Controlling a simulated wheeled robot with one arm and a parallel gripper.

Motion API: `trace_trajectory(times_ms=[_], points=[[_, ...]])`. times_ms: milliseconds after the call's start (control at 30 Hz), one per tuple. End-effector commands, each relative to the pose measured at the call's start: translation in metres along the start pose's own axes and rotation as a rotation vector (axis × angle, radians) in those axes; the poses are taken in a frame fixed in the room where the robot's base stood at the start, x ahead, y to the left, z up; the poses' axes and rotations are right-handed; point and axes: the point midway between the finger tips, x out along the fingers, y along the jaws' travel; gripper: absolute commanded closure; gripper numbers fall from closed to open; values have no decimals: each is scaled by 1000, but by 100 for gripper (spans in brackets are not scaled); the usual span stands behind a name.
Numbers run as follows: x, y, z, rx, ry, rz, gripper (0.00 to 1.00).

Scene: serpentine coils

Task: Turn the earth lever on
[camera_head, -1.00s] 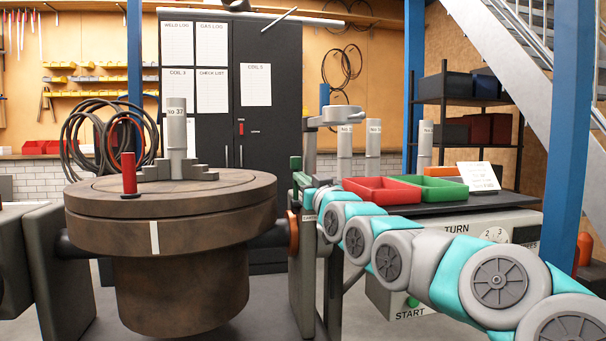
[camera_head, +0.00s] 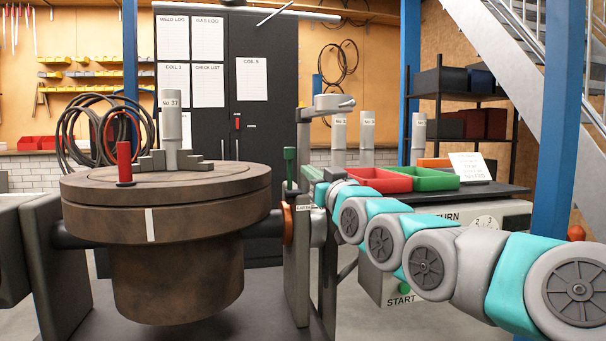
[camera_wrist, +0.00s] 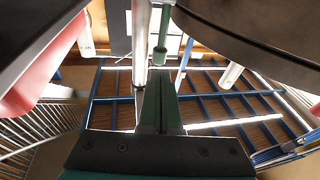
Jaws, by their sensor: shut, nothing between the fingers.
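The earth lever (camera_head: 289,168) has a green grip on a thin stem and stands upright beside the grey post right of the brown round table. A small label plate (camera_head: 305,208) is near it, too small to read surely. In the wrist view the green grip (camera_wrist: 160,52) appears just beyond my fingertips, with a small gap seeming to lie between. My gripper (camera_wrist: 160,90) has its dark green fingers together and empty. In the head view my gripper (camera_head: 312,175) is just right of the lever, partly hidden by my arm.
The brown round table (camera_head: 180,225) with a red handle (camera_head: 124,163) is to the left. Red (camera_head: 378,180) and green (camera_head: 428,180) trays lie on the bench behind my arm. A grey crank post (camera_head: 303,135) rises close to the lever. A blue column (camera_head: 563,130) stands right.

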Motion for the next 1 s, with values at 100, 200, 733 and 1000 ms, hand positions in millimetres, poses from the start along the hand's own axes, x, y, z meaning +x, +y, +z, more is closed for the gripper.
trace_trajectory(times_ms=[100, 200, 733, 1000], points=[[-21, 1, -6, -1, 2, 1, 100], [-34, 0, -8, -1, 0, 1, 100], [-89, -18, 53, -3, -285, -12, 100], [-219, -28, 185, 41, -888, 52, 100]])
